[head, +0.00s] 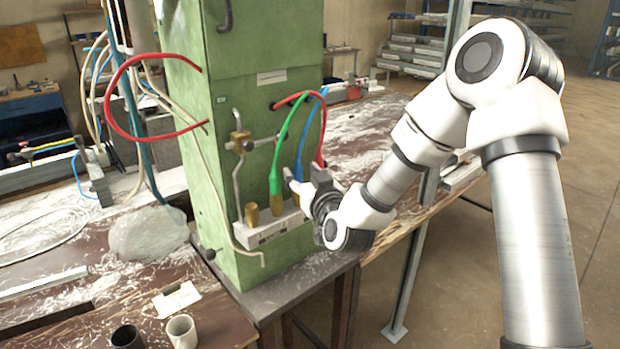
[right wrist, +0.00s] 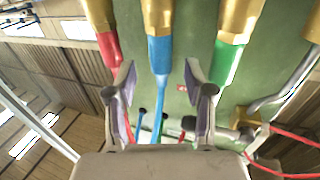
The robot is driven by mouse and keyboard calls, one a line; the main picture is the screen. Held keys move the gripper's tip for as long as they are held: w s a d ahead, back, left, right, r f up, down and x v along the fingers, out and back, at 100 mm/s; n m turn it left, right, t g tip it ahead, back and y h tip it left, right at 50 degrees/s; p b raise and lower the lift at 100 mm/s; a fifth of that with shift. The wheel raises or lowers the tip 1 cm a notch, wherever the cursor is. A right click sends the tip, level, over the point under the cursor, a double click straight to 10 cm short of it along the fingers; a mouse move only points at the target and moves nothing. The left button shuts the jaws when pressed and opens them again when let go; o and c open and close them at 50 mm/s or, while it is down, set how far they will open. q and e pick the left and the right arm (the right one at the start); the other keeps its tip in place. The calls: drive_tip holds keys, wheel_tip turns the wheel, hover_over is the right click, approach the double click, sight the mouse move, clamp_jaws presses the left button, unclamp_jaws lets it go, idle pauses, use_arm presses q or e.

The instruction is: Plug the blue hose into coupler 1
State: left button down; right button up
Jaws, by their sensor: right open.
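The blue hose (head: 306,140) hangs down the green column; its lower end is hidden behind my right gripper (head: 294,182) in the head view. In the right wrist view the blue hose's fitting (right wrist: 160,50) meets a brass coupler (right wrist: 159,14), seemingly in line with it. My right gripper (right wrist: 163,98) is open, its fingers on either side of the blue hose. The green hose (head: 275,182) and red hose (right wrist: 108,48) also end at brass couplers. A brass coupler (head: 251,213) at the left of the block is bare. The coupler numbers are not readable. My left gripper is out of view.
The white coupler block (head: 268,235) is fixed low on the green column (head: 245,110). A bent metal pipe with a brass valve (head: 238,142) stands left of the hoses. A grey lump (head: 148,233) and two cups (head: 182,331) are on the bench.

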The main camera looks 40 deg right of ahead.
sight(299, 163)
drive_tip(key=shift+x, duration=0.85)
drive_tip(key=shift+w+r, duration=0.1)
drive_tip(key=shift+w, duration=0.45)
clamp_jaws()
drive_tip(key=c, duration=0.7)
unclamp_jaws()
drive_tip(key=shift+c, duration=0.2)
clamp_jaws()
drive_tip(key=shift+d+r+p, duration=0.1)
drive_tip(key=shift+r+p, duration=0.25)
drive_tip(key=shift+p, duration=0.15)
drive_tip(key=shift+r, duration=0.2)
drive_tip(key=shift+r, duration=0.15)
